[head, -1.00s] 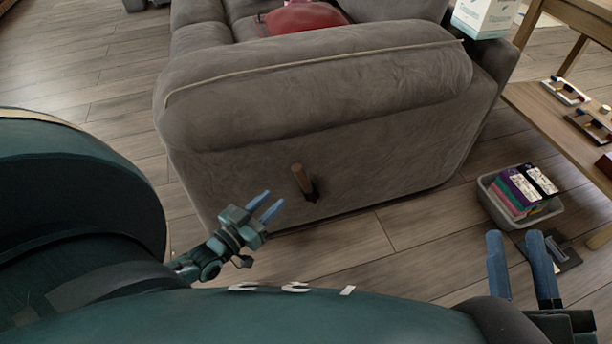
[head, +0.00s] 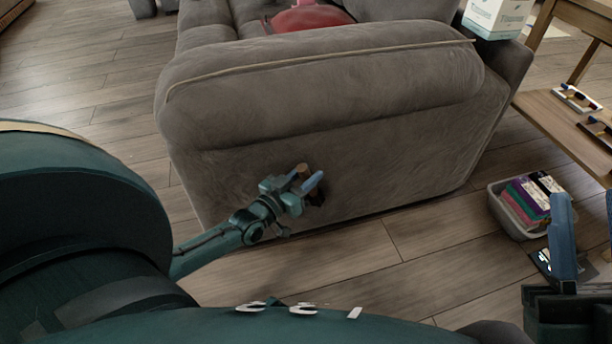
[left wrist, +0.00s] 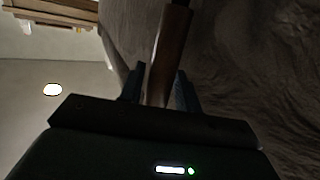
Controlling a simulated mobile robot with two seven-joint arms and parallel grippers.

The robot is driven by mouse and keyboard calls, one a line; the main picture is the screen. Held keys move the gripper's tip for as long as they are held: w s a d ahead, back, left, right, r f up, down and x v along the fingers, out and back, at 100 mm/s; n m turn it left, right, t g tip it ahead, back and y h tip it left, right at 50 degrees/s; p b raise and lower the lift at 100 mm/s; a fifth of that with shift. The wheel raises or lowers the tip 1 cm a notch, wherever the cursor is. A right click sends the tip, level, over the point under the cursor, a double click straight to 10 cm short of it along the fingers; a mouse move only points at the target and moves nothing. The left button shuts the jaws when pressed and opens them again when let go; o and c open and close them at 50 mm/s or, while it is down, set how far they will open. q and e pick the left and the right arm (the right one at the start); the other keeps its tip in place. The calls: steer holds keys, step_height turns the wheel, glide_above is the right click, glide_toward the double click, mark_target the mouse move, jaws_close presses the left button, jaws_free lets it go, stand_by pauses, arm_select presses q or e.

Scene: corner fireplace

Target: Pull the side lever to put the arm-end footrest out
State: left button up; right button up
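The grey armchair or sofa (head: 400,145) stands with its arm end toward me. Its side lever (head: 304,168), a short wooden handle on a dark mount, sticks out low on that panel. My left gripper (head: 306,181) is at the lever, with its blue fingers on either side of the handle. The left wrist view shows the brown handle (left wrist: 168,58) between the two dark fingers (left wrist: 160,92); they look open around it, and contact is unclear. My right gripper (head: 585,222) is open and empty at the lower right, partly cut off by the edge. No extended footrest shows.
A grey bin (head: 512,221) of colourful boxes stands on the floor at right. A wooden table (head: 560,125) with small items is behind it. A tissue box (head: 497,17) and a red cushion (head: 310,18) are on the seat furniture. Floor before the panel is clear.

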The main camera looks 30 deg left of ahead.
arm_select(q)
jaws_close()
stand_by(0.3)
